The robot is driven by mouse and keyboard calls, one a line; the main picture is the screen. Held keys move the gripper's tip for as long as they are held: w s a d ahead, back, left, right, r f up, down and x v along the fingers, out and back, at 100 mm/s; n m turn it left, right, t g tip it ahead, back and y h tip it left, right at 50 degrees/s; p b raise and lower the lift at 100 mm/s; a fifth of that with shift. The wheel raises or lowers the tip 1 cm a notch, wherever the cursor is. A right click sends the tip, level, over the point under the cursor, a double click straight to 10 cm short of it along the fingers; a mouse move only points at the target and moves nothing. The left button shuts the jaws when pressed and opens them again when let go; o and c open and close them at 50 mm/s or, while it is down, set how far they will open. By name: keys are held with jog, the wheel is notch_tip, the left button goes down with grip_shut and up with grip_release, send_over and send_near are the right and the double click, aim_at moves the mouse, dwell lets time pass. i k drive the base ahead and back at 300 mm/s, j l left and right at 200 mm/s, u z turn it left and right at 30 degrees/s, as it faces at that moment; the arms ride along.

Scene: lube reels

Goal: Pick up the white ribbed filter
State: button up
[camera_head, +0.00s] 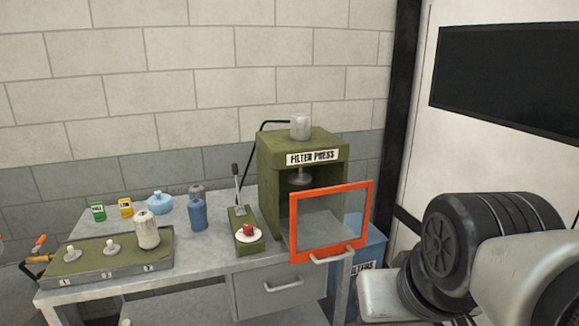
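The white ribbed filter (147,230) stands upright on the right end of the green tray (100,263), which lies at the left of the grey workbench. It is off-white with vertical ribs. Two small light knobs or posts stand bare on the tray to its left. My arm shows at the lower right of the head view, well to the right of the bench. My gripper's fingers do not show.
A blue filter (198,210), a light blue round container (159,202) and two small boxes stand behind the tray. A control box (244,238) with an upright lever is to the right. The green filter press (272,184) has an orange-framed door (334,252) standing open toward the front.

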aim_at(148, 240)
jog(key=u, duration=1.25)
